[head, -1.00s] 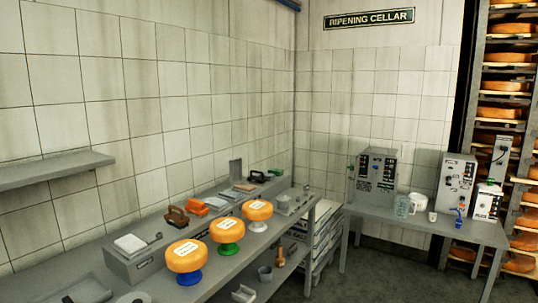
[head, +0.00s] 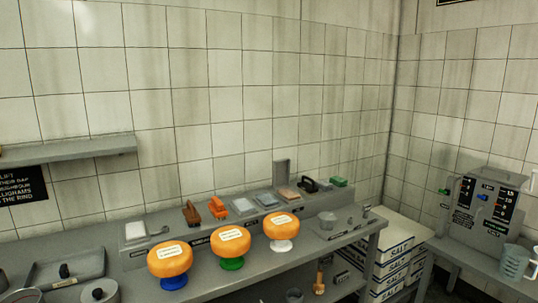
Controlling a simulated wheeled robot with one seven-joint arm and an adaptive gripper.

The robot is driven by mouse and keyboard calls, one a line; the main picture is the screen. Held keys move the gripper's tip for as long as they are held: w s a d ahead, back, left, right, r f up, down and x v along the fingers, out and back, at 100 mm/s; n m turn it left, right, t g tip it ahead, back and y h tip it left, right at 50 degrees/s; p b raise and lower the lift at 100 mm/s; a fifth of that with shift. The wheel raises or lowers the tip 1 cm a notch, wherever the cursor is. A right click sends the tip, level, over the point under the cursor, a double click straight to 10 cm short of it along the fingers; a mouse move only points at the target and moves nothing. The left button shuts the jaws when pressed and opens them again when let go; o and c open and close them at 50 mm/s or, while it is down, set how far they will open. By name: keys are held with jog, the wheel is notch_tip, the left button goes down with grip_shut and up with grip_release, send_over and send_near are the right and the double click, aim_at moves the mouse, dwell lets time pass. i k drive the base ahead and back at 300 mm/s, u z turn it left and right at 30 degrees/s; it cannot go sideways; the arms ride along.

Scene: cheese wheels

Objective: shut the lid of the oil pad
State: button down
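A raised grey flap (head: 282,172) stands upright at the back of the bench, behind a small tan-topped pad (head: 289,194). It looks like the open lid of the oil pad, but no label on it can be read from here. A flat grey tray with a black-knobbed cover (head: 72,269) lies on the bench at the lower left. A round pot with a knobbed lid (head: 99,292) sits near it, cut by the bottom edge. My gripper is not in view.
Three orange cheese wheels on blue (head: 170,258), green (head: 231,243) and white (head: 282,227) stands line the bench front. Brushes (head: 214,207) and a black-handled tool (head: 310,184) lie behind. Salt boxes (head: 390,257) and a second table with a machine (head: 480,213) are at right.

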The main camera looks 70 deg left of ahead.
aim_at(281, 167)
jog(key=u, duration=0.75)
jog(key=i, duration=1)
jog(key=u, duration=1.1)
